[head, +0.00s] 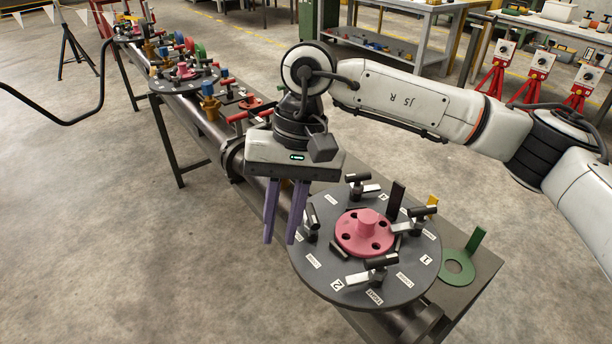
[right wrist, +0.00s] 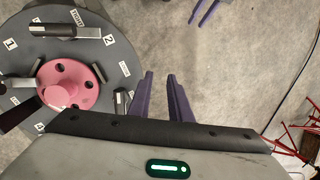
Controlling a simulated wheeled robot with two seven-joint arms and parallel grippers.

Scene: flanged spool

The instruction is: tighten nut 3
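A dark round flange plate (head: 330,270) carries a pink hub (head: 365,232) and several nuts with black bar handles. Labels 1 and 2 are legible at its right and front. By the order of the numbers, the nut at its left side (head: 311,217) is nut 3; its own number I cannot read. My right gripper (head: 279,242) has two purple fingers pointing down, apart and empty, just left of that nut. In the right wrist view the fingers (right wrist: 160,78) are right of the pink hub (right wrist: 68,85). Two separated purple fingertips, apparently my left gripper (right wrist: 205,12), show at the top; the head view lacks them.
A green ring with a tab (head: 458,266) lies on the bench right of the plate. A long pipe bench with red-handled fittings (head: 250,112) runs to the back left. Red stands (head: 535,75) are at the back right.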

